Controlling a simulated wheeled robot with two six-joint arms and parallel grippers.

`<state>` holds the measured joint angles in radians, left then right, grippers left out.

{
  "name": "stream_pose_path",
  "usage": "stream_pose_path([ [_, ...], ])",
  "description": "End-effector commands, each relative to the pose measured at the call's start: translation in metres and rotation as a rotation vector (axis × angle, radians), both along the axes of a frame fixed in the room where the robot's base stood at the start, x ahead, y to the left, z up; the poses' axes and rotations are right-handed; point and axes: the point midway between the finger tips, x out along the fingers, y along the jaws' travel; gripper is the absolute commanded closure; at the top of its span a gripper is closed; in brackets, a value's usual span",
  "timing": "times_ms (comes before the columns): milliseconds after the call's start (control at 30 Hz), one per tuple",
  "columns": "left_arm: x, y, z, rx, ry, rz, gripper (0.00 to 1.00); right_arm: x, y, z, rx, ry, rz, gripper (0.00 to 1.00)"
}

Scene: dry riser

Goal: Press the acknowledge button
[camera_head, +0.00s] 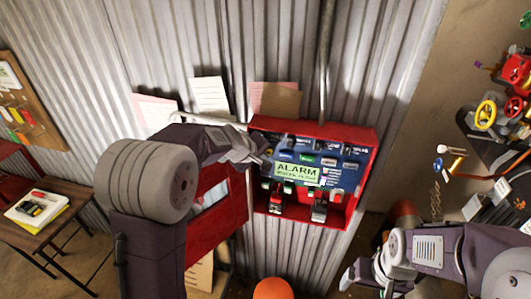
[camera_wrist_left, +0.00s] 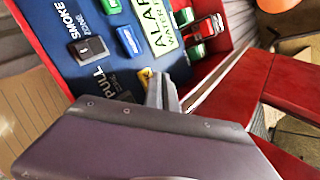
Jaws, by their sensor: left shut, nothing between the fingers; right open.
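The alarm panel is a red open box (camera_head: 368,150) on the corrugated wall, with a blue face (camera_head: 347,178) and a green-lit display (camera_head: 297,171) reading ALARM. The wrist view shows its blue face (camera_wrist_left: 72,72) with a dark switch (camera_wrist_left: 90,49), a blue button (camera_wrist_left: 130,41) and a small yellow part (camera_wrist_left: 145,75). I cannot read which control is the acknowledge button. My left gripper (camera_head: 264,158) is shut and empty at the panel's left side; its fingertips (camera_wrist_left: 155,84) are close to the yellow part, contact unclear. My right gripper (camera_head: 350,278) is open and empty, low at the right.
Valves with coloured handwheels (camera_head: 485,115) stand at the right. An orange rounded object (camera_head: 273,289) is at the bottom.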

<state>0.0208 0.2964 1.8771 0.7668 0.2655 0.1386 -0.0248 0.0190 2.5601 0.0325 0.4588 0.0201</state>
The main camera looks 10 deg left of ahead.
Motion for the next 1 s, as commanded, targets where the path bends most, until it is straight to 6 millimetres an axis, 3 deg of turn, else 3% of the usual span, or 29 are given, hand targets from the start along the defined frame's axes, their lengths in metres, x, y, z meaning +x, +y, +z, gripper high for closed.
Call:
stream_pose_path([
  [1000, 0.013, 0.000, 0.001, 0.001, -0.002, 0.000, 1.00, 0.000, 0.000, 0.005, 0.000, 0.000, 0.000, 0.09],
])
